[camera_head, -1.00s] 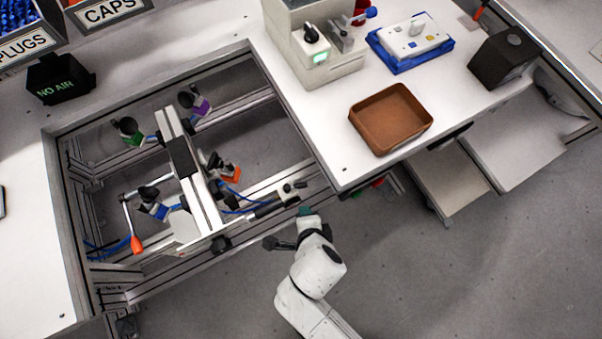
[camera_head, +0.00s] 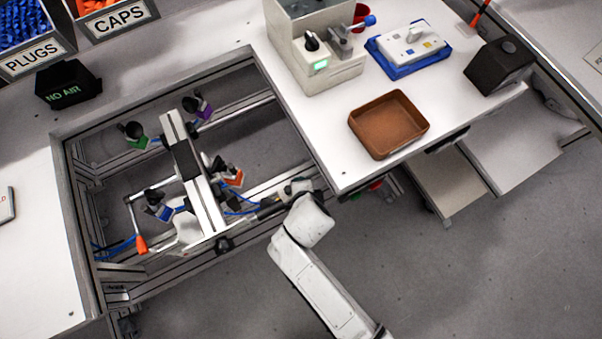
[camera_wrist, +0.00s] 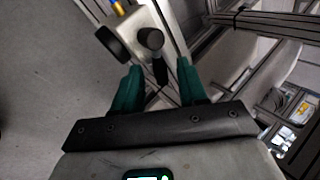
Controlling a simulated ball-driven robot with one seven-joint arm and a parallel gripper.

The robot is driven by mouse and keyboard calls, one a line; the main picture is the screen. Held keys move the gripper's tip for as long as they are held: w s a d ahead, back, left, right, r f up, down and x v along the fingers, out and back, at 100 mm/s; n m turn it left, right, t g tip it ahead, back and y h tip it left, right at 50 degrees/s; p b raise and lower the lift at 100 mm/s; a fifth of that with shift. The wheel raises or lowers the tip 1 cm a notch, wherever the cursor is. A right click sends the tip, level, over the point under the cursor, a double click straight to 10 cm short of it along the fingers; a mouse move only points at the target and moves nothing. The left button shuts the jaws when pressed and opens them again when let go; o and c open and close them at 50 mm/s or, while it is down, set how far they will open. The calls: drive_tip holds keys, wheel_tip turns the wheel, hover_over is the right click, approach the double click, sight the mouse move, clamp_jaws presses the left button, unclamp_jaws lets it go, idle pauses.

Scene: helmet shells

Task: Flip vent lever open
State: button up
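In the wrist view a grey metal block (camera_wrist: 132,26) carries a short black lever (camera_wrist: 158,62) with a round pivot, which I take to be the vent lever. Its free end points toward me. My gripper (camera_wrist: 159,68) is open, with one teal finger on each side of the lever's end. I see gaps on both sides, but cannot tell whether the fingertips reach the lever's depth. In the head view my arm hides the fingers and most of the block, at the frame's right front corner.
A brown tray (camera_head: 388,125) sits on the right table, near a beige machine (camera_head: 335,75). Open floor lies in front.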

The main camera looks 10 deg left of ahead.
clamp_jaws()
drive_tip(key=shift+w+n+y+p, duration=0.3)
drive_tip(key=shift+n+y, duration=0.2)
drive_tip(key=shift+n, duration=0.5)
drive_tip(key=shift+o, duration=0.3)
unclamp_jaws()
drive_tip(key=s+d+r+b, duration=0.1)
drive_tip(key=s+d, duration=0.4)
drive_tip(key=s, duration=0.6)
drive_tip(key=shift+s+d+b, duration=0.2)
drive_tip(key=shift+s+b, duration=0.05)
drive_tip(key=shift+b, duration=0.05)
